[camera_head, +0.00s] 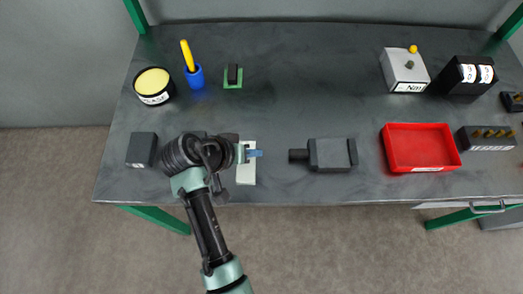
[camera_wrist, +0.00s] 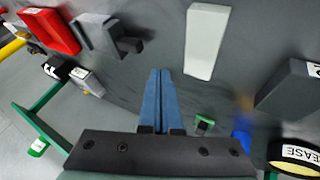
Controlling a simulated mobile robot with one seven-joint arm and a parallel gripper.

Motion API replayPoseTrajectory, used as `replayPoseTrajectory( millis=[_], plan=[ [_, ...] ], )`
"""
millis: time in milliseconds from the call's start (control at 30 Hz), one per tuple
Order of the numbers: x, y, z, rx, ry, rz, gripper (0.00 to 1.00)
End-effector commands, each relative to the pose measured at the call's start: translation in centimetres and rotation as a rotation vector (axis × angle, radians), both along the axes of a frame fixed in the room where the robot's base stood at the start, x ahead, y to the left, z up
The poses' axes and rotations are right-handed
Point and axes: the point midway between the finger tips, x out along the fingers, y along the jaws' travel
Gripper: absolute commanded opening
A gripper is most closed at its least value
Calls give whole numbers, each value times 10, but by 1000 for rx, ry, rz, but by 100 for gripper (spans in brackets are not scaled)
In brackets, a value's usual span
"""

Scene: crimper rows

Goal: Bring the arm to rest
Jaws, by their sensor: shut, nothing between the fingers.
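My gripper (camera_head: 254,153) is above the front part of the dark table (camera_head: 290,100), over or beside a white block (camera_head: 246,174). In the wrist view its two blue fingers (camera_wrist: 159,100) lie side by side, shut with nothing between them. The white block also shows in the wrist view (camera_wrist: 205,42), apart from the fingers. My arm reaches in from the front edge. In the head view part of the white block is hidden by my gripper.
A dark grey crimper-like block (camera_head: 330,154) and a red tray (camera_head: 421,148) are to the right. A dark box (camera_head: 141,150) is left. A grease tin (camera_head: 153,85), blue cup (camera_head: 195,77) and green-based piece (camera_head: 233,77) stand behind. A grey box (camera_head: 405,70) is back right. The back middle is clear.

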Motion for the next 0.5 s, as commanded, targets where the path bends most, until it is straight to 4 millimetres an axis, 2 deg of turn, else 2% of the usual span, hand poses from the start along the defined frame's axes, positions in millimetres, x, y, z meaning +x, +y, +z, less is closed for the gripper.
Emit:
replayPoseTrajectory(
  millis=[133, 333, 433, 500],
  plan=[
    [-6, 9, 12, 1, -1, 3, 0],
    [-8, 11, 17, 1, 0, 3, 0],
    [5, 13, 29, 26, -44, 19, 0],
    [23, 16, 50, 65, -117, 45, 0]
  ],
)
